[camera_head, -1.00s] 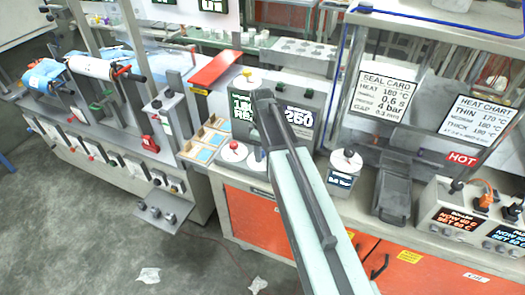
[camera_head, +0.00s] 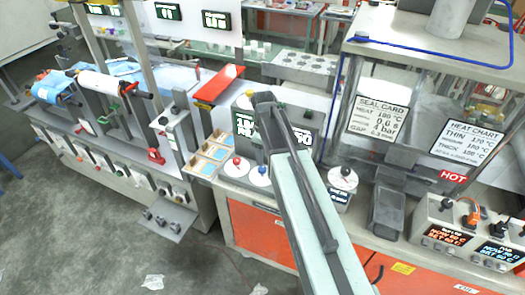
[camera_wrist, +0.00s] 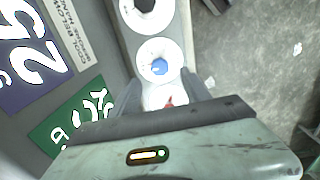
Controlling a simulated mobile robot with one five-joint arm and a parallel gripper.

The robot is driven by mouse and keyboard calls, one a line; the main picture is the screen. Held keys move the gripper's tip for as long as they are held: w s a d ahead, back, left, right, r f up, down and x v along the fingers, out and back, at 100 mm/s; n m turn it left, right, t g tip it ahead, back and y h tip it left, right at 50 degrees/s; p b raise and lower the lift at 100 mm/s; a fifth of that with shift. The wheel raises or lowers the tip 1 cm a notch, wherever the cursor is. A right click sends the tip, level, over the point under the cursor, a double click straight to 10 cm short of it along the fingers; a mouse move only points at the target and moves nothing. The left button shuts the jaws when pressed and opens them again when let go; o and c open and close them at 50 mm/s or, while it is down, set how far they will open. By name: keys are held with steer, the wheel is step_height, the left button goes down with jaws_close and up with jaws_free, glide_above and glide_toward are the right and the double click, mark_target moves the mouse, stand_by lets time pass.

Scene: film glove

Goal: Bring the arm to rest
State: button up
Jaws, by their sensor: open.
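My arm (camera_head: 305,190) reaches from the bottom right of the head view up to the control box, its dark end in front of the box. In the wrist view my gripper (camera_wrist: 163,88) is open, with a dark finger at each side and nothing held between them. A white dial with a blue knob (camera_wrist: 158,67) shows just beyond the fingers. A white piece with a bit of red lies between the fingers in the picture; whether it touches them I cannot tell. In the head view my fingers are hidden.
The control box (camera_head: 303,115) has lit displays. Red-knob (camera_head: 237,162) and blue-knob (camera_head: 262,171) dials stand before it. Grey floor (camera_head: 90,240) is mostly free at lower left.

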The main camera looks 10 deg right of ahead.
steer(key=shift+f+b, duration=0.4)
steer(key=s+f+b, duration=0.3)
steer(key=shift+s+f, duration=0.25)
steer(key=s+m+b, duration=0.1)
steer(key=s, duration=0.1)
steer(key=s+f, duration=0.1)
steer(key=shift+s+a+f+m+b, duration=0.1)
steer(key=shift+s+f+m+b, duration=0.05)
steer(key=shift+s+m+b, duration=0.25)
steer(key=s+m, duration=0.6)
steer(key=m, duration=0.3)
steer(key=shift+s+f, duration=0.25)
